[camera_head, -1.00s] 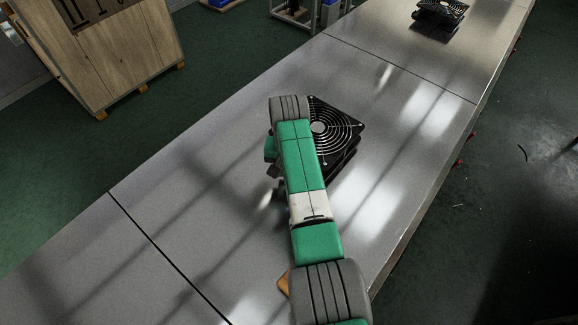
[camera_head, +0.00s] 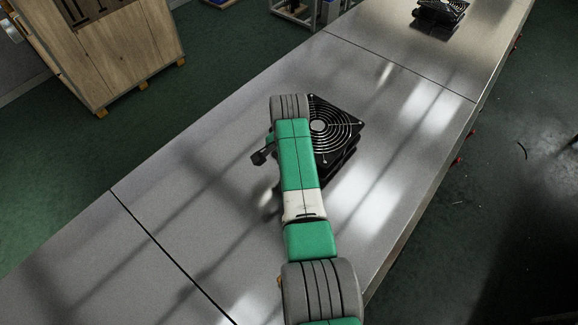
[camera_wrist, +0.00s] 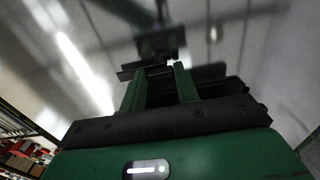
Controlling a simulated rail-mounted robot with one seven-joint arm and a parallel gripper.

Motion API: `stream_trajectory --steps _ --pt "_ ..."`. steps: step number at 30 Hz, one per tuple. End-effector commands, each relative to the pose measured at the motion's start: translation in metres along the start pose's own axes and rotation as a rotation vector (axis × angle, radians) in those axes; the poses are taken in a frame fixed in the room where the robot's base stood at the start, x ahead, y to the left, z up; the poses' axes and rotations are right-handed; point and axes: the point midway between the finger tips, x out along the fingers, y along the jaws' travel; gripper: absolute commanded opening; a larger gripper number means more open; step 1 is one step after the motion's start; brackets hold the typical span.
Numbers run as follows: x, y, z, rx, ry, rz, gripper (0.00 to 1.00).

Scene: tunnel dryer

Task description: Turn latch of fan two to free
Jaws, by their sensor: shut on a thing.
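A black fan (camera_head: 338,124) with a round wire guard sits on the grey table, partly hidden behind my arm in the head view. My gripper is hidden beneath the arm there. In the wrist view my gripper (camera_wrist: 160,72) has its two green fingers close together, with a dark piece across their tips. It is shut on this piece, which I take to be the latch; its shape and turn angle are too dark to read. A dark blurred shape (camera_wrist: 161,43) lies beyond the tips. No number shows on the fan.
A second black fan (camera_head: 440,14) stands farther back on the long table (camera_head: 200,190). A wooden crate (camera_head: 95,50) stands on the floor at the upper left. The table is clear left of my arm and between the fans.

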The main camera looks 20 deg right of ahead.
Motion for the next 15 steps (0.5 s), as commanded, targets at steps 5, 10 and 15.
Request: stream_trajectory --steps 5,10,15 --pt "-0.0017 -0.0002 -0.0007 0.009 0.001 -0.001 0.08" --pt "-0.0018 -0.0002 -0.0008 0.008 0.001 -0.001 0.08" --pt "-0.0016 -0.0001 -0.0008 0.008 0.001 -0.001 0.47"
